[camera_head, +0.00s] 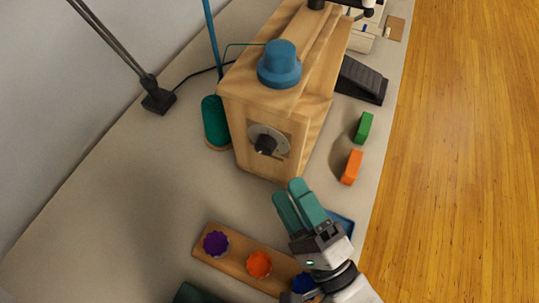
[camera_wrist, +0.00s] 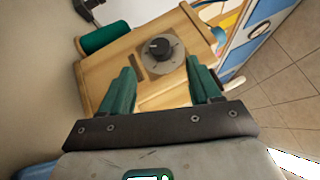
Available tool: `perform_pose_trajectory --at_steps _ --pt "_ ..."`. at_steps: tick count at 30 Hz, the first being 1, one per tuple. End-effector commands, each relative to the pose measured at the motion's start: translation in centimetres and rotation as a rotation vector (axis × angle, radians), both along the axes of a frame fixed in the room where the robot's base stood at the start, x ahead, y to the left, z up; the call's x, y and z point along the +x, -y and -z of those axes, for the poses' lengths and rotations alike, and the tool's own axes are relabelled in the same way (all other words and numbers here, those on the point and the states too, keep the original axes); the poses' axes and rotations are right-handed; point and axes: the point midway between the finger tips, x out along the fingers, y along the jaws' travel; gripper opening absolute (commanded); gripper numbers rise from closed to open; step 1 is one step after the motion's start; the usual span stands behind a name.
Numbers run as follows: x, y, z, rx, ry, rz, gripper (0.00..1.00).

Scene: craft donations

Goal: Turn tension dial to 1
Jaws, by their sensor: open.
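The tension dial (camera_head: 266,146) is a black knob on a round grey plate, set in the front face of a wooden box (camera_head: 308,120). In the wrist view the dial (camera_wrist: 159,47) shows beyond the fingertips, near the middle of the box face. My gripper (camera_head: 300,191) has teal fingers and is in front of the box, to the lower right of the dial in the head view. In the wrist view my gripper (camera_wrist: 163,75) is open and empty, its fingers apart on either side below the dial. They do not grip the knob. The dial's number marks are too small to read.
A blue knob (camera_head: 280,65) sits on top of the box. A wooden board (camera_head: 238,261) with purple, orange and blue knobs lies in front. A green block (camera_head: 363,127), an orange block (camera_head: 351,167) and a black pedal (camera_head: 362,79) are right of the box. A lamp base (camera_head: 158,97) stands left.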

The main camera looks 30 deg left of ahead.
Motion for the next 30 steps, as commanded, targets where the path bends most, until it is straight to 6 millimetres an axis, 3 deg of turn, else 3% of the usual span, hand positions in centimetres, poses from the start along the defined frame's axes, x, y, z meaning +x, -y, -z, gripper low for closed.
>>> perform_pose_trajectory --at_steps 6,13,27,30 --pt "2.0 -3.2 -1.1 0.003 0.001 -0.001 0.63" --pt "3.5 -5.5 -1.6 0.001 0.001 -0.001 0.63" --pt "4.1 -6.3 -1.8 0.000 0.000 0.000 0.63" --pt "4.1 -6.3 -1.8 0.000 0.000 0.000 0.53"
